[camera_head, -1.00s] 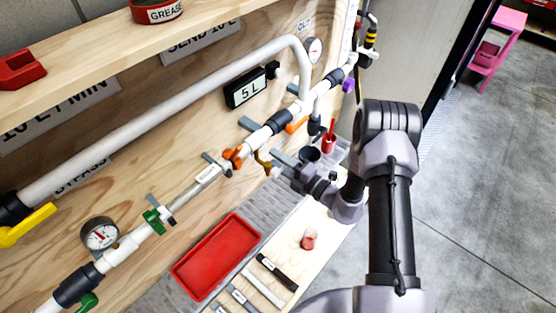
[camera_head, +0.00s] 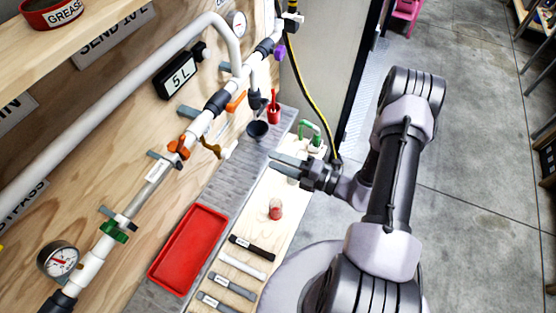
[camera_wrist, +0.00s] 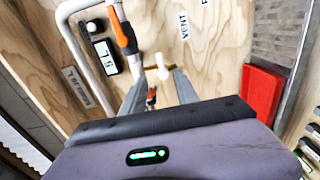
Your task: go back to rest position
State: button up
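My gripper (camera_head: 273,162) is in the middle of the head view, over the right side of the bench near the pale board. Its two fingers are apart, with nothing between them. In the wrist view the fingers of my gripper (camera_wrist: 160,78) are also spread, pointing towards the wooden panel and its white pipes. The arm bends back to the right, over the grey floor. The gripper is clear of the white pipe run (camera_head: 140,188) on the panel.
A red tray (camera_head: 190,250), a dark cup (camera_head: 257,131), a red container (camera_head: 274,113) and a small red-and-white piece (camera_head: 275,209) are on the bench. Several bar-shaped tools lie in front. The floor at right is open.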

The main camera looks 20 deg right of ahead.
dwell(0.4)
jog(key=s+a+r+n+g+b, duration=0.3)
jog(key=s+a+r+n+g, duration=0.25)
jog(key=n, duration=0.55)
jog(key=s+a+r+n+g+b, duration=0.4)
jog(key=n+g, duration=0.3)
jog(key=n, duration=0.4)
jog(key=s+d+r+n+t+h+b, duration=0.1)
jog(key=s+r+n+t+h+b, duration=0.1)
jog(key=n, duration=0.7)
jog(key=s+d+r+n+t+h+b, duration=0.2)
jog(key=s+r+n+t+h+b, duration=0.1)
jog(key=s+n+h, duration=0.3)
jog(key=n+h, duration=0.2)
jog(key=n, duration=0.2)
jog(key=shift+r+h, duration=0.4)
jog(key=shift+s+d+t, duration=0.1)
jog(key=shift+t, duration=0.15)
